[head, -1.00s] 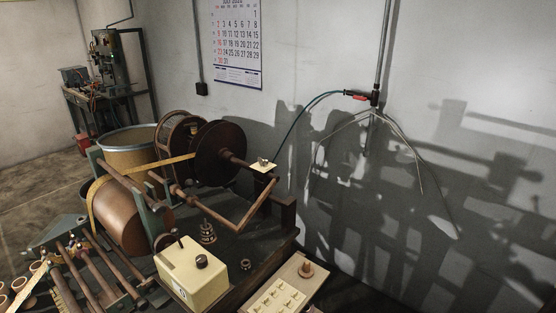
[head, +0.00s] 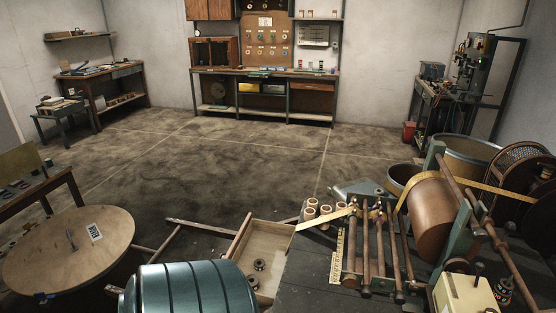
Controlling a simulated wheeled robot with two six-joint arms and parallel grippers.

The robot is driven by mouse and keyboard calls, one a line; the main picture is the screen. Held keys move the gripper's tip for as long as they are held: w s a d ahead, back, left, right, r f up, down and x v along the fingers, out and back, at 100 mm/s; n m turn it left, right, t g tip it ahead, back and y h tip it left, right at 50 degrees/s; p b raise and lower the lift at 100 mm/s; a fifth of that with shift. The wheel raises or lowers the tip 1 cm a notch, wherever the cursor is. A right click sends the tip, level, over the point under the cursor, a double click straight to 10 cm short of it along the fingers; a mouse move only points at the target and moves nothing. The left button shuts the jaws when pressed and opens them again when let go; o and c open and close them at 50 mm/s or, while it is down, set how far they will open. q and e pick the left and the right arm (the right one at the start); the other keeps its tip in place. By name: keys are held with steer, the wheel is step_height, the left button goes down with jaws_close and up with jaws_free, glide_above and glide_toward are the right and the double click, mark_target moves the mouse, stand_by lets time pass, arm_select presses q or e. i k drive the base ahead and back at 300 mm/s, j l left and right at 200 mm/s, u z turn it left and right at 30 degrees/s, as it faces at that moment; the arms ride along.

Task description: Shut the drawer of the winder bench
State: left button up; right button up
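The winder bench (head: 305,272) is at the lower right with its dark top in view. Its pale wooden drawer (head: 272,240) is pulled open and sticks out from the bench's left side. Dark ring-shaped parts (head: 259,264) lie inside the drawer. Its near end is cut off from sight by a teal ribbed drum in front. Neither of my grippers is in view.
A round wooden reel top (head: 70,262) is at the lower left. Rollers (head: 380,250) and a copper-coloured drum (head: 430,218) sit on the bench. The floor (head: 220,180) beyond is open.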

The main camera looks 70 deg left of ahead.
mark_target(269, 241)
steer(key=k+j+u, duration=0.15)
steer(key=u, duration=0.25)
steer(key=k+j+u, duration=0.1)
steer(key=j+u, duration=0.15)
steer(key=u, duration=0.15)
steer(key=k+j+u, duration=0.1)
steer(key=j, duration=0.35)
steer(key=k+j+u, duration=0.1)
steer(key=j, duration=0.4)
steer(key=k+j+u, duration=0.1)
steer(key=j, duration=0.4)
steer(key=k+j+u, duration=0.1)
steer(key=j, duration=0.4)
steer(key=j+z, duration=0.2)
steer(key=z, duration=0.15)
steer(key=j+z, duration=0.25)
steer(key=z, duration=0.15)
steer(key=i, duration=0.05)
